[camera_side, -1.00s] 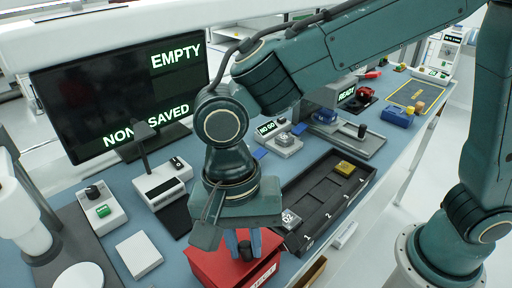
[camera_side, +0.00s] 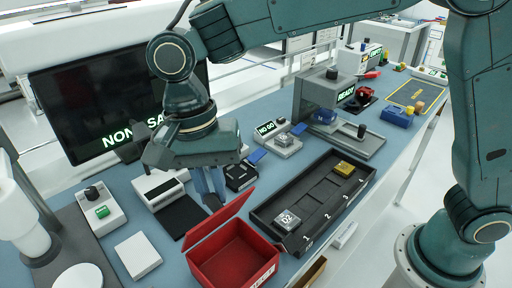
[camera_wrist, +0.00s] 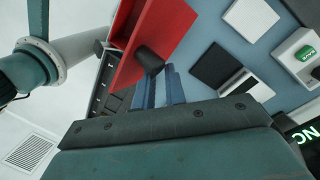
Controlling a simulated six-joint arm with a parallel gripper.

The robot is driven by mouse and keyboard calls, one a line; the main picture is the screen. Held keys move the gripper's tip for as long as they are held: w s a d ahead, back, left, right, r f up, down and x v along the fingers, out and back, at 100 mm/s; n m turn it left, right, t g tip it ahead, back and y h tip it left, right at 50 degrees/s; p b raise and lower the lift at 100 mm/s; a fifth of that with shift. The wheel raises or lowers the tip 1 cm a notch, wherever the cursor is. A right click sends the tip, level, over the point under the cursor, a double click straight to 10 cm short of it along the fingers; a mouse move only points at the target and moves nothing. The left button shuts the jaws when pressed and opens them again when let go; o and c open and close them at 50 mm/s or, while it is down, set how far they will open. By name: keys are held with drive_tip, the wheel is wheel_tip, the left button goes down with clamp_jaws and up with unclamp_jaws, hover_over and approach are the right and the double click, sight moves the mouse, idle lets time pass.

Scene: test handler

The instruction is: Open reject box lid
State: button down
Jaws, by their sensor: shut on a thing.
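The red reject box (camera_side: 262,270) stands at the front of the bench with its inside in view; I see nothing in it. Its red lid (camera_side: 222,217) is tilted up steeply along the box's far left edge. My gripper (camera_side: 212,192), with blue fingers, is behind the raised lid and shut on the lid's dark knob (camera_side: 211,202). In the wrist view the knob (camera_wrist: 149,60) is at the tips of my gripper (camera_wrist: 160,76), against the red lid (camera_wrist: 168,32). The exact finger contact is partly hidden.
A black numbered tray (camera_side: 320,200) is close to the right of the box, with a D2 block (camera_side: 287,218) and a yellow block (camera_side: 344,168). A white pad (camera_side: 138,255) lies left. A monitor (camera_side: 75,110) stands behind.

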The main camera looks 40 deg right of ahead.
drive_tip(key=shift+w+a+f, duration=0.1)
drive_tip(key=shift+w+a, duration=0.15)
drive_tip(key=shift+w, duration=0.4)
drive_tip(key=shift+w+a+f, duration=0.15)
drive_tip(key=shift+w+a, duration=0.1)
drive_tip(key=shift+w, duration=0.4)
drive_tip(key=shift+w+a+f, duration=0.1)
drive_tip(key=shift+w+a, duration=0.15)
drive_tip(key=shift+w, duration=0.4)
drive_tip(key=c, duration=1.3)
unclamp_jaws()
drive_tip(key=shift+a, duration=0.1)
